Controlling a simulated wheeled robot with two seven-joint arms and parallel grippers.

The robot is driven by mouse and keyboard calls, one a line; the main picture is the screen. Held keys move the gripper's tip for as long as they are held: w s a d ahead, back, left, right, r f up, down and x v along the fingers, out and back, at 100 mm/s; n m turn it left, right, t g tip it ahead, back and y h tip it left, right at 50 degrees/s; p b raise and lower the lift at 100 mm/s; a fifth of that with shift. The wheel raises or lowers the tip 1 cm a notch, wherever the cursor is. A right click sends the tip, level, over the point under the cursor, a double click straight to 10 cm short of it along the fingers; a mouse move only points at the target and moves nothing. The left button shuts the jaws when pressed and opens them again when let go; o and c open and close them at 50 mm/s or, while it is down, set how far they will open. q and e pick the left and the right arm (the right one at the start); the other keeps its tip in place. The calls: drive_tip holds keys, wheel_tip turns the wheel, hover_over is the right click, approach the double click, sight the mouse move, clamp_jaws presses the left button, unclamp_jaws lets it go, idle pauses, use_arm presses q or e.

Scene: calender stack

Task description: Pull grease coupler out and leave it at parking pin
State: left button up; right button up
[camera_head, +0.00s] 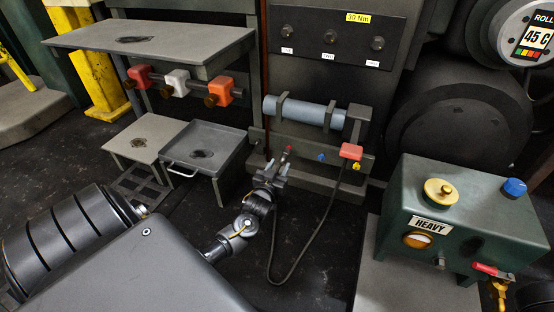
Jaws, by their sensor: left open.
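My left gripper (277,167) is open at the front of a low grey bar, with its fingers pointing at a small red-tipped fitting (287,152). I cannot tell whether the fitting lies between the fingers or just beyond them. A black hose (311,251) hangs from near a red block (351,151), loops on the floor and rises behind my left gripper. The grease coupler is not clear; it may be the small part at the fingertips. Blue (320,157) and yellow (357,167) marks sit along the bar. I cannot tell which part is the parking pin. My right gripper is out of view.
A blue-grey cylinder (305,111) lies in a cradle above the bar. A grey tray (205,147) and a shelf (150,41) stand left. A green tank marked HEAVY (455,205) stands right. The hose loop hangs close beside my left wrist.

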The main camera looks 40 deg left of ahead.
sight(284, 158)
use_arm(q)
drive_tip(key=b+x, duration=0.1)
drive_tip(key=x, duration=0.2)
drive_tip(key=shift+b, duration=0.3)
drive_tip(key=shift+x, duration=1.2)
clamp_jaws()
drive_tip(key=shift+s, duration=0.1)
drive_tip(key=shift+p+v, duration=1.45)
drive_tip(key=shift+v, duration=0.1)
drive_tip(key=shift+s, duration=0.1)
